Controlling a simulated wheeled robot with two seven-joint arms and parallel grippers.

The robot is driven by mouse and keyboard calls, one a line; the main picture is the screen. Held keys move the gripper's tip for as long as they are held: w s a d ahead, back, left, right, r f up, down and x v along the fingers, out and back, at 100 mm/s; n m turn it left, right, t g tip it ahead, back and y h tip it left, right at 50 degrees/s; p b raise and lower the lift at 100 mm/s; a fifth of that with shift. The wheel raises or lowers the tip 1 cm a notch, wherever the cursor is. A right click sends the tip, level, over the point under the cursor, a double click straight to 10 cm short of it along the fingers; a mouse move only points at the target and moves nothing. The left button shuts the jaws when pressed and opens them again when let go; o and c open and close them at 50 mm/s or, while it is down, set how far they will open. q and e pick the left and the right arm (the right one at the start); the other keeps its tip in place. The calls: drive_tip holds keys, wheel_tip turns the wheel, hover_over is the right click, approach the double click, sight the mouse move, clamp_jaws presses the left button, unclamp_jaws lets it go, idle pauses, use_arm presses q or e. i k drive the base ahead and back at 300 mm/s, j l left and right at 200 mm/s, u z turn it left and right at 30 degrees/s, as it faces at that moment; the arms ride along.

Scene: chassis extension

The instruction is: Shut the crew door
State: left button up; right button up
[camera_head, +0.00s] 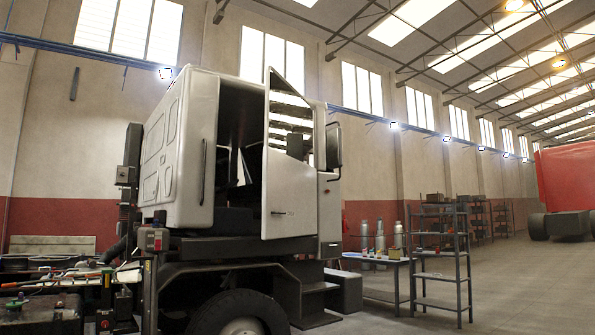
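A white truck cab (187,150) stands in the left half of the head view. Its crew door (289,195) is swung open and stands out from the cab side, with a window in its upper part and a dark handle (281,213) low on its face. The dark doorway (235,125) shows to the left of the door, with part of the inside visible. The door's hinge edge cannot be made out clearly. Neither of my grippers is in view.
A front wheel (240,315) and dark steps (305,297) lie below the cab. A mirror (333,145) juts out right of the door. A table (380,262) and metal shelf (440,255) stand to the right. Open floor (520,285) lies beyond them.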

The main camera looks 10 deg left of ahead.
sight(289, 195)
drive_tip(key=u, duration=0.1)
drive_tip(key=i, duration=4.7)
drive_tip(key=i+j, duration=0.1)
drive_tip(key=i, duration=0.15)
drive_tip(key=z, duration=0.25)
